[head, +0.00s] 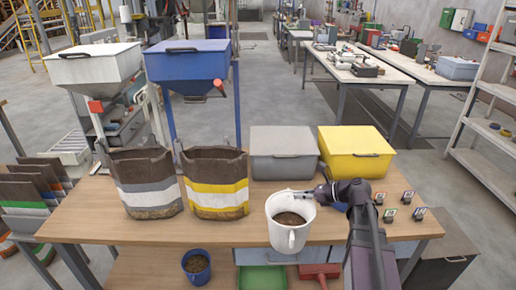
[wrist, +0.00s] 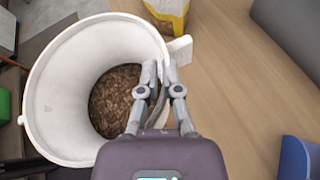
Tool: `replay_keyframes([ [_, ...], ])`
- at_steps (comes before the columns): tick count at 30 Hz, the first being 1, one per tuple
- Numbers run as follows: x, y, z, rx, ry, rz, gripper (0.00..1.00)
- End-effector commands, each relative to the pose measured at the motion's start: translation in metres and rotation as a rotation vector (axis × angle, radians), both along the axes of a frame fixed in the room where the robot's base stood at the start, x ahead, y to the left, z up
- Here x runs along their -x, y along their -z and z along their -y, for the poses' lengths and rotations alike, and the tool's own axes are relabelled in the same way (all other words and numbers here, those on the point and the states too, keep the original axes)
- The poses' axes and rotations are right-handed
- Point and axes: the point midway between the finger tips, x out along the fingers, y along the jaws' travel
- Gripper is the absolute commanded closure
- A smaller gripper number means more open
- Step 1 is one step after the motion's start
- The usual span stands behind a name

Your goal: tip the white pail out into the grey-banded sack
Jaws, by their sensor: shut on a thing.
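The white pail (head: 290,236) is at the front edge of the bench, with brown pellets in its bottom. In the wrist view the pail (wrist: 60,70) fills the left side, its mouth facing the camera. My gripper (head: 317,193) is shut on the pail's rim at its right side; the fingers also show in the wrist view (wrist: 162,88). The sack's inside is mostly hidden.
A yellow-banded sack (head: 215,183) stands between the grey-banded sack and the pail. A grey bin (head: 284,155) and a yellow bin (head: 357,153) stand behind the pail. A blue pail (head: 196,265) is below the front edge. Small tagged blocks (head: 390,215) sit at the right.

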Motion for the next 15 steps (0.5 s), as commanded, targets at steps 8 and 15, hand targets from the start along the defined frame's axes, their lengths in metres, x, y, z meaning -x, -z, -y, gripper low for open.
replay_keyframes([
  [8, 0.0, -0.026, 0.0, -0.001, 0.0, 0.0, 1.0],
  [15, 0.0, -0.041, 0.0, -0.001, 0.0, 0.0, 1.0],
])
